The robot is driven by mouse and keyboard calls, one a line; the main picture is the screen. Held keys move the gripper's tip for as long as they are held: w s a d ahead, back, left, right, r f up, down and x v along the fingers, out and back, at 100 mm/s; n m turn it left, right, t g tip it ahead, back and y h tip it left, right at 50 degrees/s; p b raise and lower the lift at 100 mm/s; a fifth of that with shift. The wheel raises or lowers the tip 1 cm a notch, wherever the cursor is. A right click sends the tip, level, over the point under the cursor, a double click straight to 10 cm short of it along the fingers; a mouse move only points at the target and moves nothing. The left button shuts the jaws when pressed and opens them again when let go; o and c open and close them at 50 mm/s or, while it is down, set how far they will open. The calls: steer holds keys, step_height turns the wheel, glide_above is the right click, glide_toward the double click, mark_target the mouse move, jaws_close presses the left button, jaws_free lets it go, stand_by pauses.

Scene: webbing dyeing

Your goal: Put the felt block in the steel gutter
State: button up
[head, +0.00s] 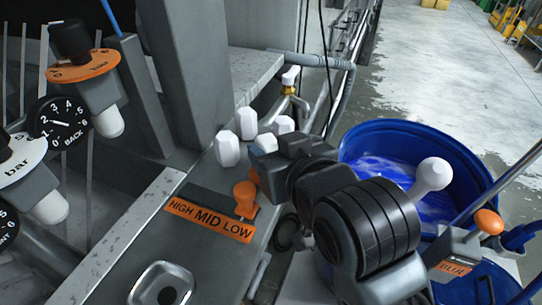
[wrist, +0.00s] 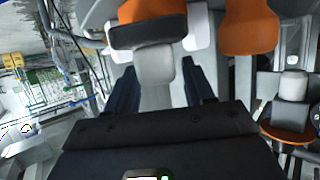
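My gripper (head: 262,163) is at the metal panel, above and beside the orange knob of the HIGH MID LOW plate. In the wrist view its two dark fingers (wrist: 161,85) stand apart, with a pale surface showing between them. A light grey rounded block (wrist: 155,66) with a dark slab above it appears at or just past the fingertips; I cannot tell whether this is the felt block, and no contact with the fingers is clear. A galvanised steel channel or ledge (head: 118,238), perhaps the steel gutter, runs along the left of the panel; its inside is not clear.
Several white faceted knobs (head: 227,150) stand close behind my gripper. The orange knob (head: 245,197) is just left of it. A blue drum (head: 455,150) with blue liquid stands at right. Gauges and regulators (head: 58,122) fill the left. Open floor (head: 440,60) lies beyond.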

steer(key=c, duration=0.9)
